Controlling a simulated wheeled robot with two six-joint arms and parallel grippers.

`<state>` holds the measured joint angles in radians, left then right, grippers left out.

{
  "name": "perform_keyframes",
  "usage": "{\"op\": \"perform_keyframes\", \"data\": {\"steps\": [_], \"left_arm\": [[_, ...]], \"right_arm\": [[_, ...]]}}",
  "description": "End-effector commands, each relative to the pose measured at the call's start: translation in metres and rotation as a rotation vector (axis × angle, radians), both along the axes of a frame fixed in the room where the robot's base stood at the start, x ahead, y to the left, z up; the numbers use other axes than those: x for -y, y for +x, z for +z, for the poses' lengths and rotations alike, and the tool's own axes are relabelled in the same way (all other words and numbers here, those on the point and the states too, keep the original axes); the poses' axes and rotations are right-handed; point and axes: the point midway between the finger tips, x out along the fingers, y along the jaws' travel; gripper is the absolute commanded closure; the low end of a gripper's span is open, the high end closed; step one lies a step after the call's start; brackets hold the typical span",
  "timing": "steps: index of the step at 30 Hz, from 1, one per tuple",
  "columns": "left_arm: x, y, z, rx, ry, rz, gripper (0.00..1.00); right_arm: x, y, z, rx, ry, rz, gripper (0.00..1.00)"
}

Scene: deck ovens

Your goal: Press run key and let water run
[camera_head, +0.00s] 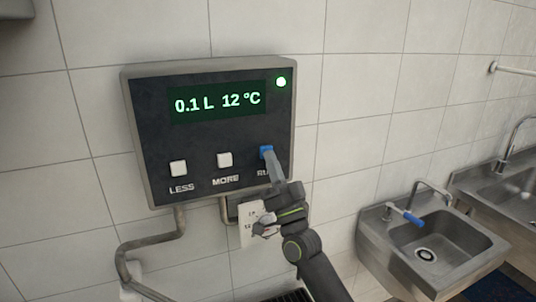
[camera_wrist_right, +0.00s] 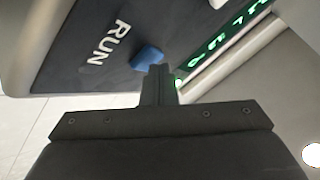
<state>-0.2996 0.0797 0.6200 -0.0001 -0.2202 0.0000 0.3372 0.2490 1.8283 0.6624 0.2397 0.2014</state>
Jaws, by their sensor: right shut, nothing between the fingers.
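A dark control panel (camera_head: 211,120) with a grey frame hangs on the tiled wall. Its display (camera_head: 217,101) reads 0.1 L and 12 °C in green, and a green lamp (camera_head: 281,82) glows at its upper right. The blue run key (camera_head: 266,151) sits at the lower right above its partly covered label. My right gripper (camera_head: 270,156) is shut and empty, its fingertips at the run key. In the right wrist view, the fingertips (camera_wrist_right: 158,70) are at the edge of the blue key (camera_wrist_right: 147,56); I cannot tell whether it is pressed in. My left gripper is not in view.
White LESS (camera_head: 178,168) and MORE (camera_head: 224,160) keys sit left of the run key. Pipes (camera_head: 152,238) run below the panel, and a white card (camera_head: 254,222) is partly behind my gripper. A steel sink (camera_head: 430,245) with a blue-handled tap stands at the right.

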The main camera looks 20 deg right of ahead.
Motion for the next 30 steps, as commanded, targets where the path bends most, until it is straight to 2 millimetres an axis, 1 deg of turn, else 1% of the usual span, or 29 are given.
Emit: {"op": "perform_keyframes", "data": {"steps": [5,15,25,30], "left_arm": [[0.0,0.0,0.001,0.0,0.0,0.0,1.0],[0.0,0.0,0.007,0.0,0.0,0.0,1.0],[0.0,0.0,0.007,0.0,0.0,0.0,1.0],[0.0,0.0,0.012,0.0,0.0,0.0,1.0]], "right_arm": [[0.0,-0.001,0.0,0.0,0.0,0.0,1.0],[-0.001,-0.017,0.001,0.0,0.001,0.001,1.0],[-0.001,-0.018,0.0,0.0,0.001,0.001,1.0],[-0.002,-0.031,0.001,-0.001,0.001,0.0,1.0]]}}
